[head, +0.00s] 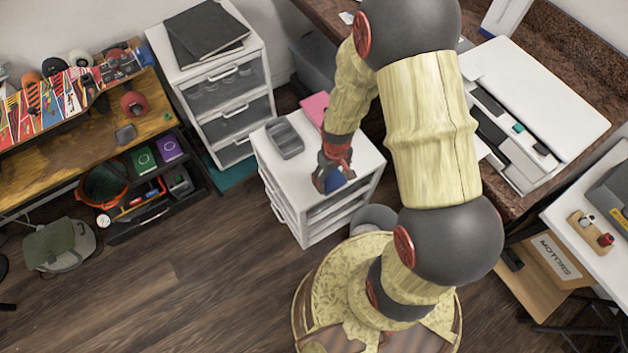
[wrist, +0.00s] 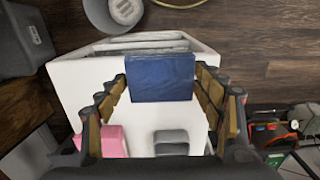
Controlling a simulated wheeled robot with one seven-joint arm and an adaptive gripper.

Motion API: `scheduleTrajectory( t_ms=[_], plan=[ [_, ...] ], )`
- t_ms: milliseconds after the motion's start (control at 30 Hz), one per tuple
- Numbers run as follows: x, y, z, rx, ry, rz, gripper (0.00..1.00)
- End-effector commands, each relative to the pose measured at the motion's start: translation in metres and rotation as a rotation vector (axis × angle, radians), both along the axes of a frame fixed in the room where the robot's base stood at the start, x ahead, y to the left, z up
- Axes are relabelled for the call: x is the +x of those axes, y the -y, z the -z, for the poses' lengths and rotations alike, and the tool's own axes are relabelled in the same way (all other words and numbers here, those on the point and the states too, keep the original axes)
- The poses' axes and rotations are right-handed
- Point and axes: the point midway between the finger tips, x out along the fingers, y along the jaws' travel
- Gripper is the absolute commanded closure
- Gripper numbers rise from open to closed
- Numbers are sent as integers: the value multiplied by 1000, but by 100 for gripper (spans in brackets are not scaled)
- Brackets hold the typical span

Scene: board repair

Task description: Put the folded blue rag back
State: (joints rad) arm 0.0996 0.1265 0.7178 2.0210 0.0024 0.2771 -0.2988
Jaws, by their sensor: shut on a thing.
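The folded blue rag (wrist: 160,78) is a dark blue rectangle between my fingertips in the wrist view. In the head view a bit of the blue rag (head: 335,184) shows at the gripper's lower end, mostly covered by the fingers. My gripper (head: 331,178) is over the front part of the low white drawer unit (head: 362,162). My gripper (wrist: 160,84) is shut on the rag, with a finger at each side edge. I cannot tell whether the rag touches the unit's top or hangs just above it.
A taller white drawer tower (head: 225,85) stands behind left. A round grey bin (head: 374,218) is beside the unit. The wooden floor at left is largely clear.

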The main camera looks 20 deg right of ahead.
Motion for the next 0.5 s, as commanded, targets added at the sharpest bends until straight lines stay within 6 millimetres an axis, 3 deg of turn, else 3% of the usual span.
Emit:
scheduleTrajectory(
  t_ms=[100, 300, 500],
  plan=[
    [24, -14, 15, 0, 0, -4, 60],
    [47, -27, 49, 1, -2, -2, 60],
    [58, -33, 61, 0, -1, 0, 60]
  ],
)
